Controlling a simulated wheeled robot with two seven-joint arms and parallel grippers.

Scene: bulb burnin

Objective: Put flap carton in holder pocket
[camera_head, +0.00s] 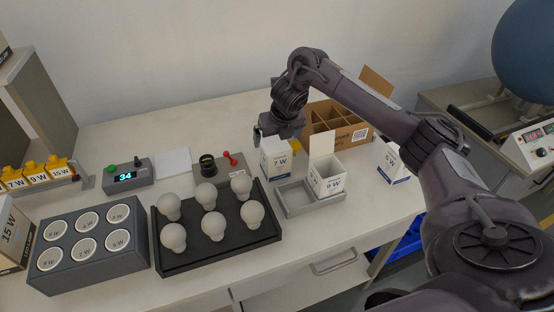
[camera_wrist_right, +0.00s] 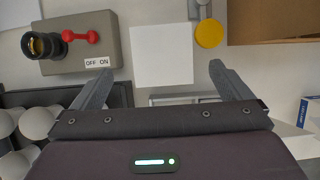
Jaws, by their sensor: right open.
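A white carton marked 7 W (camera_head: 275,160) stands behind the left end of the grey holder tray (camera_head: 291,211). In the right wrist view a white square (camera_wrist_right: 160,54), apparently this carton's top, lies between the fingers. A white carton marked 9 W (camera_head: 327,180), its flap standing up, is at the right part of the holder; how deep it sits is hard to tell. The holder's left part looks empty. My right gripper (camera_head: 278,138) is above the 7 W carton, open and empty, pointing down. My left gripper is not in view.
A divided brown box (camera_head: 322,116) stands behind, and a 5 W carton (camera_head: 392,163) to the right. A black tray of bulbs (camera_head: 215,252) and a socket box with a red lever (camera_head: 223,170) lie left. A yellow disc (camera_wrist_right: 209,33) sits close beside the white square.

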